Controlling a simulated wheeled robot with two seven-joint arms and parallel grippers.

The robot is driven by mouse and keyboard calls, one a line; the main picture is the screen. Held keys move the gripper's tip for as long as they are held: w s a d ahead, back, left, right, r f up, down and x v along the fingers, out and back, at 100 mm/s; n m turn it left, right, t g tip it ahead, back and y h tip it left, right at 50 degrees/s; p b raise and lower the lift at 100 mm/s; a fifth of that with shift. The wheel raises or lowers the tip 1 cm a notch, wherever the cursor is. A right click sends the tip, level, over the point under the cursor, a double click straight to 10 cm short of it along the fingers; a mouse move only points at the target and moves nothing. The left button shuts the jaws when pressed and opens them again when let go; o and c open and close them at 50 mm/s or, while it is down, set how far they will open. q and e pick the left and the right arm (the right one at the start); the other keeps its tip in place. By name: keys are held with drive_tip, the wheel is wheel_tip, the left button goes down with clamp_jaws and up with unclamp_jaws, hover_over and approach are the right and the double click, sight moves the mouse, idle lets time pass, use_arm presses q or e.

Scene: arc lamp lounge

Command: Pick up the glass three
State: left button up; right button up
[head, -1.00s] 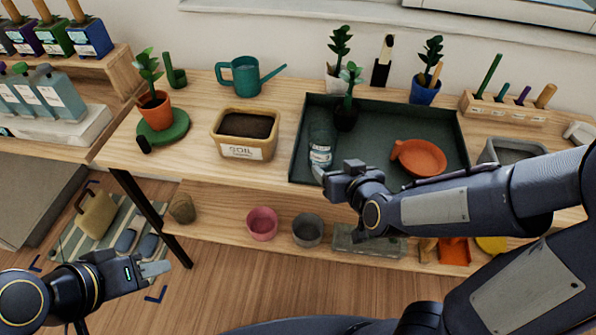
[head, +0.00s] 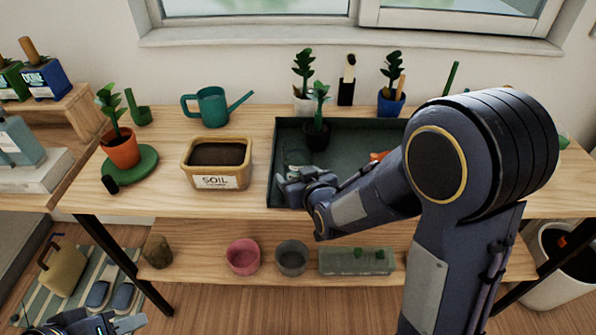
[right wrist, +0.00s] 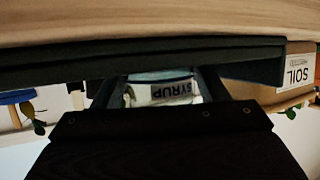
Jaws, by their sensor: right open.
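A clear glass jar (head: 296,168) stands in the dark green tray (head: 352,133), near its left wall and mostly hidden by my right gripper. My right gripper (head: 286,180) is open, with one finger on each side of the glass. Whether the fingers touch it I cannot tell. My left gripper (head: 125,323) is low at the bottom left, away from the table and partly cut off. Its opening is unclear.
Left of the tray are a soil box (head: 217,180), a watering can (head: 212,106) and a potted plant (head: 121,150) on a green saucer. A black pot (head: 316,138) with a plant stands behind the glass. My right arm covers the tray's right part.

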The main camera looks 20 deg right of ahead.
drive_tip(key=c, duration=0.9)
drive_tip(key=shift+r, duration=0.1)
